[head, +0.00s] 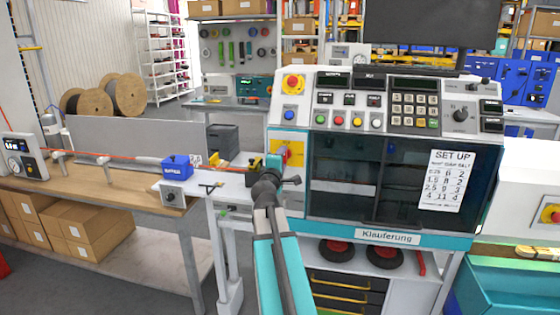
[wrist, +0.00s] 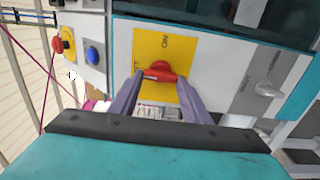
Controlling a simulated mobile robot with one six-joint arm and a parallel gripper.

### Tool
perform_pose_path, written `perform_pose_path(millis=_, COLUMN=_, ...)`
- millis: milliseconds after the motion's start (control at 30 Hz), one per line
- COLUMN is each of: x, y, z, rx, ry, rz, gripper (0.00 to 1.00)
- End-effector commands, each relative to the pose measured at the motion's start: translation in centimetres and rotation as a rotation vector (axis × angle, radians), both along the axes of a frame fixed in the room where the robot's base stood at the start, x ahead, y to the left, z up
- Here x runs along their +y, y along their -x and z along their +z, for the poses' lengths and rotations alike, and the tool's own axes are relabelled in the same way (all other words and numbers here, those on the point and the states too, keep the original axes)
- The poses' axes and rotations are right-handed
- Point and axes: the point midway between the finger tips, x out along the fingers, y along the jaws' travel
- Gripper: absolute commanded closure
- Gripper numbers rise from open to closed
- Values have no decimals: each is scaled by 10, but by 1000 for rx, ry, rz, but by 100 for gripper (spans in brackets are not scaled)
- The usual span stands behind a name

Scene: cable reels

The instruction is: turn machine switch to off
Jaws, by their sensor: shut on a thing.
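The machine switch is a red knob (wrist: 160,71) on a yellow plate (wrist: 152,45) on the machine's white front. In the wrist view the word ON is printed beyond the knob; the other lettering is partly hidden. My gripper (wrist: 157,83) is shut on the red knob, with one purple-grey finger on each side. The knob's bar lies roughly across the wrist picture. In the head view my gripper (head: 274,164) reaches the yellow plate (head: 298,145) left of the dark machine window and partly covers the knob.
A red emergency button (head: 293,83) and a blue button (head: 290,115) sit above the switch. A grey lever (wrist: 268,90) is right of it in the wrist view. A workbench (head: 100,185) with a blue device (head: 176,165) stands left. Drawers (head: 345,285) are below the machine.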

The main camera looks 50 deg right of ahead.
Motion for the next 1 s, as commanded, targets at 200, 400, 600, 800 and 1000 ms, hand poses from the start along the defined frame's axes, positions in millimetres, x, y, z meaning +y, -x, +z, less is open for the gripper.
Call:
perform_pose_path(millis=200, x=-4, y=3, z=2, rx=18, ry=13, rz=-9, gripper=79)
perform_pose_path(millis=400, x=-4, y=3, z=2, rx=17, ry=13, rz=-9, gripper=79)
perform_pose_path(millis=600, x=-3, y=2, z=2, rx=15, ry=12, rz=-6, gripper=38)
perform_pose_path(millis=800, x=-1, y=1, z=1, rx=14, ry=10, rz=-3, gripper=38)
perform_pose_path(millis=1000, x=2, y=2, z=0, rx=13, ry=9, rz=-1, gripper=38)
